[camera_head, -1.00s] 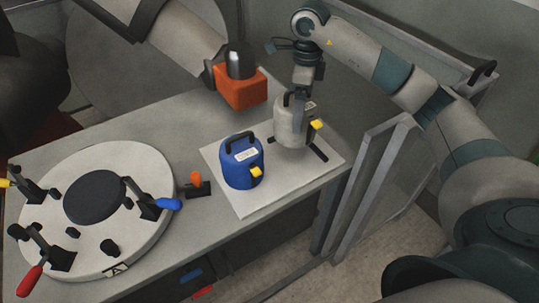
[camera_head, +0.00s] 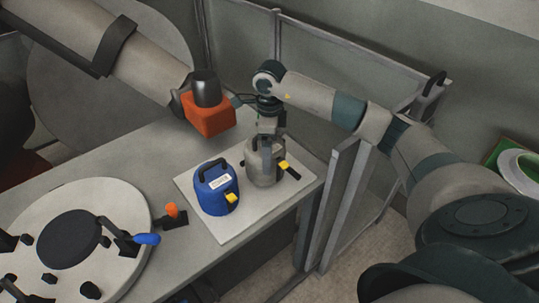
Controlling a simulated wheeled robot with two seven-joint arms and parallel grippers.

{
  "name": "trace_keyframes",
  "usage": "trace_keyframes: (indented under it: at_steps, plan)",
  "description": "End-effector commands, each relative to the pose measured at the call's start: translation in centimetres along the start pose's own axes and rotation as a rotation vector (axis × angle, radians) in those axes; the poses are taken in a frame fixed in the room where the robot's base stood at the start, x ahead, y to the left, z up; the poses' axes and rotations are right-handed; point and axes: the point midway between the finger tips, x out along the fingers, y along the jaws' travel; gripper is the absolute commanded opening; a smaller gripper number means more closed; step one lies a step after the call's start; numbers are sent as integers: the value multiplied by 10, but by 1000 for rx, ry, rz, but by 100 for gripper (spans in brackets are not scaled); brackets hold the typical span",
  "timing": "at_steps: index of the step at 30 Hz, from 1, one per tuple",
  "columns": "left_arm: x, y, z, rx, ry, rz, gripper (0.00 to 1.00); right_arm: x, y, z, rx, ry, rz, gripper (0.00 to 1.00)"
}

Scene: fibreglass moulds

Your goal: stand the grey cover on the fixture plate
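The grey cover (camera_head: 263,168) is a rounded can with a dark top handle and a yellow tab. It is upright over the pale square plate (camera_head: 228,230), right beside the blue cover (camera_head: 216,193). Its base appears to be at the plate, by a short black bar (camera_head: 291,174); contact cannot be made out. My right gripper (camera_head: 266,138) points down at the grey cover's handle and appears shut on it. The fingertips are small and partly hidden. My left gripper is not in view.
A round white disc (camera_head: 118,262) with black clamps lies on the table at left. An orange-topped clamp (camera_head: 173,215) sits between disc and plate. An orange block (camera_head: 208,118) on a grey arm hangs behind the covers. A metal frame (camera_head: 345,200) stands at right.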

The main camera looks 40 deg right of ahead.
Motion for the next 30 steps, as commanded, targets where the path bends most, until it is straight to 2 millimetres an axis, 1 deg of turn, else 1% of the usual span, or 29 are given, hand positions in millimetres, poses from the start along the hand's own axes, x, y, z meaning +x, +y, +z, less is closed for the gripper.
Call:
trace_keyframes:
  at_steps: [1,3,7,15,20,21,22,30]
  plan:
    - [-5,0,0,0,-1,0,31,5,1,0,0,2,3,65]
    - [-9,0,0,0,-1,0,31,13,1,0,0,2,3,65]
    - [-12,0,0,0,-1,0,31,24,0,0,0,1,1,65]
    - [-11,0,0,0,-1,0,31,27,0,0,0,0,-1,65]
    - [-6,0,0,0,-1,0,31,31,0,0,0,0,-1,65]
    - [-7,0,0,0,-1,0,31,31,0,0,0,1,0,98]
    - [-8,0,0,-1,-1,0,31,30,0,0,0,1,0,100]
    - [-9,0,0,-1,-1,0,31,29,0,0,0,1,0,100]
